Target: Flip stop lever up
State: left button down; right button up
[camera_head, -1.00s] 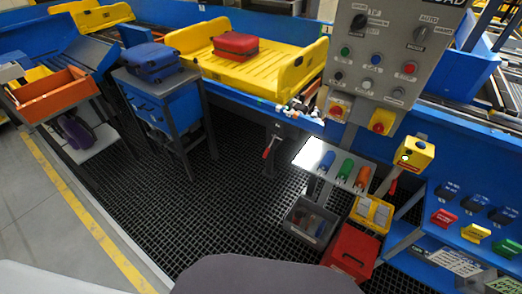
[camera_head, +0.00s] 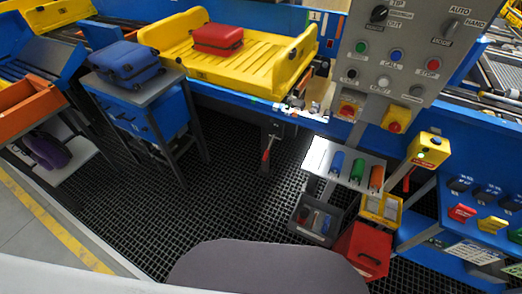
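A lever with a red grip (camera_head: 266,154) hangs below the blue conveyor edge, left of the small tool shelf, its grip pointing down. I cannot tell for certain that it is the stop lever. A second red handle (camera_head: 408,178) shows below the yellow box (camera_head: 428,150) at the right, partly hidden. The yellow conveyor tray (camera_head: 270,72) carries a red suitcase (camera_head: 217,38). Neither of my grippers is in view.
A grey control panel (camera_head: 400,60) stands right of the tray. Below it are a shelf (camera_head: 318,152) with colored bottles, a grey bin (camera_head: 300,222) and a red toolbox (camera_head: 362,252). A blue suitcase (camera_head: 125,63) lies on a blue stand (camera_head: 155,110). The dark grated floor (camera_head: 215,205) is clear.

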aim_at(269, 147)
jog(key=i+j+z, duration=0.2)
jog(key=i+j, duration=0.2)
jog(key=i, duration=0.2)
jog(key=i+z, duration=0.15)
jog(key=i, duration=0.5)
